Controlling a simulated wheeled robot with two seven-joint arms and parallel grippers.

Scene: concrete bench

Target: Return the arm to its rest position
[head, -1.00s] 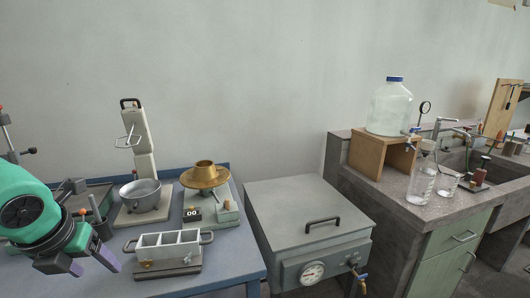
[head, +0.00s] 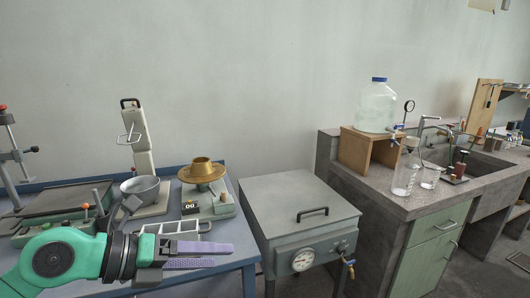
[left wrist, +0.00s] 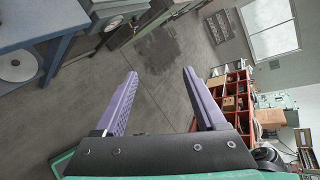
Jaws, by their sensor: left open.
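My left arm is green, and its gripper (head: 200,255) with purple fingers is in the lower left of the head view, above the front part of the blue table. It hides part of the metal sample tray (head: 185,228) behind it. In the left wrist view the gripper (left wrist: 160,98) is open, with its two purple fingers apart and nothing between them. Beyond the fingers are bare floor and a red shelf. My right gripper is in neither view.
The blue table (head: 235,264) bears a metal pot (head: 140,188) on a stand and a brass funnel-shaped piece (head: 202,170) on a scale. A grey lidded box (head: 292,200) stands right of it. A red shelf (left wrist: 235,95) stands across the floor in the left wrist view.

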